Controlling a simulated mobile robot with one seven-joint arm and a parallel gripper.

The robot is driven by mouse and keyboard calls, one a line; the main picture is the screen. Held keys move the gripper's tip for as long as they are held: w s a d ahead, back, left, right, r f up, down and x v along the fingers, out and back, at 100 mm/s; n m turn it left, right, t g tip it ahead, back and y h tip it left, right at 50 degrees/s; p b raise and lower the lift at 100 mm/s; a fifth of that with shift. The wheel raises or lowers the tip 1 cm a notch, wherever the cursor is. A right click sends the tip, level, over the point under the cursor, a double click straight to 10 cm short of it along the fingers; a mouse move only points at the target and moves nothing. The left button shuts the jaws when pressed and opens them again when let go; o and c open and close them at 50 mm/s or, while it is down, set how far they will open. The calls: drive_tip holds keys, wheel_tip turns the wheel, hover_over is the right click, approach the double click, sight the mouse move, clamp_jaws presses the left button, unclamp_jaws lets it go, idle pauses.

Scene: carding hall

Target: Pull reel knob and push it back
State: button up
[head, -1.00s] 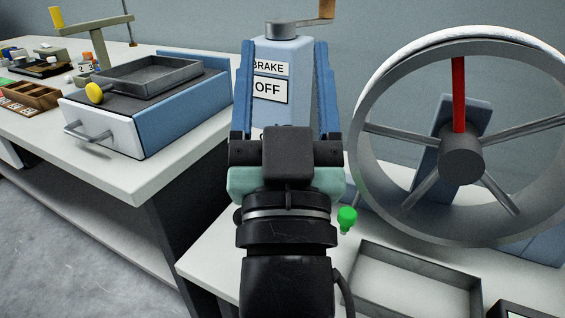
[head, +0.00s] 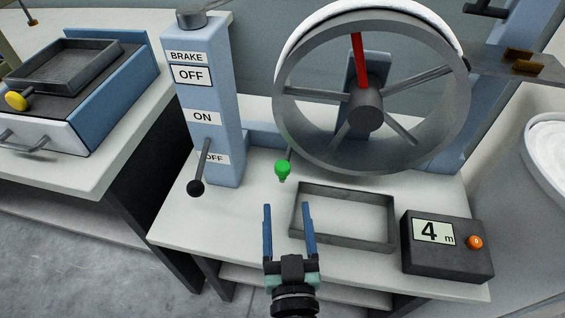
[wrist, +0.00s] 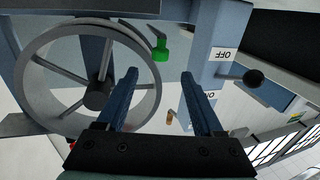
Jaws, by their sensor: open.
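The reel (head: 367,108) is a large grey wheel with spokes, one of them red, standing at the back of the white bench. A green knob (head: 283,168) on a thin dark stem sits at the reel's lower left. My gripper (head: 287,208) is open and empty, below and in front of the green knob, with its two blue fingers pointing toward the back. In the wrist view the green knob (wrist: 161,48) lies beyond the fingertips, between them and clear of both. The reel also shows at the left of the wrist view (wrist: 96,96).
A blue brake post (head: 205,130) with ON and OFF labels and a black-balled lever (head: 196,187) stands left of the knob. A grey tray (head: 345,243) lies right of my gripper. A black counter box (head: 447,250) reads 4 m. A yellow-knobbed drawer unit (head: 80,90) stands left.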

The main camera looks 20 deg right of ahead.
sight(283, 174)
drive_tip(key=x, duration=1.1)
drive_tip(key=shift+w, duration=0.15)
clamp_jaws()
idle(1.1)
